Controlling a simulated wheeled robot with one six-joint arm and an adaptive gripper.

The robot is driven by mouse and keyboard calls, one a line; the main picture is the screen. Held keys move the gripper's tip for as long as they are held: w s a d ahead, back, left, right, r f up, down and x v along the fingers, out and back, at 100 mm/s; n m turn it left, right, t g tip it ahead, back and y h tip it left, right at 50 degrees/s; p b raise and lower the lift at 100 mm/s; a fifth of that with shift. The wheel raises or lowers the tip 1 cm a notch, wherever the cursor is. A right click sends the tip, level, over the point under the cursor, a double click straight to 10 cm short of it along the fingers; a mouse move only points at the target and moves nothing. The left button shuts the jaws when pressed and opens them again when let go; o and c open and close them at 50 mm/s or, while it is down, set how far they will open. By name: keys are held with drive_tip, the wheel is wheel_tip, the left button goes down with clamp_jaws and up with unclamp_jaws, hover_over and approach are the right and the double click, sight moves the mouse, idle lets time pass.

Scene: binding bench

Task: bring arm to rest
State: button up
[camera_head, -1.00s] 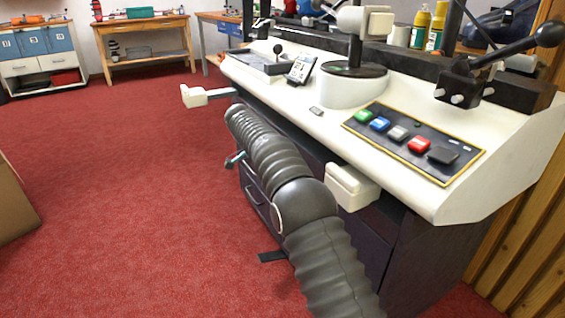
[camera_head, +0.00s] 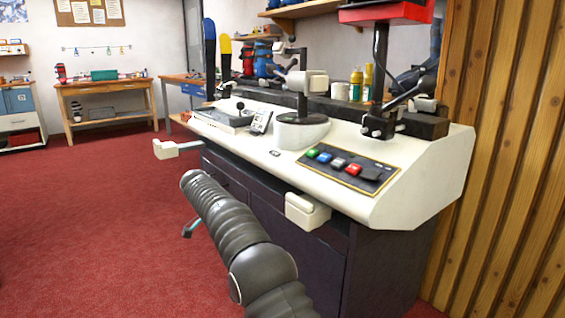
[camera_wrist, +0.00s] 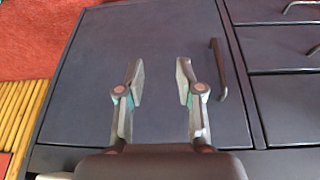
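My arm shows in the head view as a dark ribbed sleeve in front of the bench. In the wrist view my gripper (camera_wrist: 160,85) has its two fingers apart with nothing between them. Behind the fingers is a dark cabinet door (camera_wrist: 95,60) with a bar handle (camera_wrist: 218,70) right of the right finger. The binding bench (camera_head: 405,185) has a cream top over a dark cabinet (camera_head: 375,265). In the head view the fingers are mostly hidden by my arm.
A button panel (camera_head: 378,172) lies on the bench top. Two cream blocks, one at the left (camera_head: 178,149) and one at the front (camera_head: 306,211), jut from the bench. A wooden table (camera_head: 105,88) stands at the back. Red carpet (camera_head: 90,200) is clear at left.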

drive_tip(key=s+d+f+n+g+y, duration=0.1)
drive_tip(key=s+d+f+n, duration=0.1)
drive_tip(key=s+f+n, duration=0.55)
drive_tip(key=s+d+r+n+t+y+p, duration=0.1)
drive_tip(key=s+d+r+p, duration=0.1)
drive_tip(key=s+d+r, duration=0.6)
drive_tip(key=s+d+r+n+t+y+p, duration=0.1)
drive_tip(key=s+d+r, duration=0.7)
drive_tip(key=s, duration=0.8)
drive_tip(key=s+d+r+n+t+y+p, duration=0.1)
drive_tip(key=s+d+r+p, duration=0.3)
drive_tip(key=s+d+r, duration=0.4)
drive_tip(key=s+d+n+t, duration=0.1)
drive_tip(key=s+d, duration=0.3)
drive_tip(key=d, duration=0.1)
drive_tip(key=shift+s+d+r+t, duration=0.15)
drive_tip(key=shift+s+d+t, duration=0.1)
drive_tip(key=shift+s+t, duration=0.1)
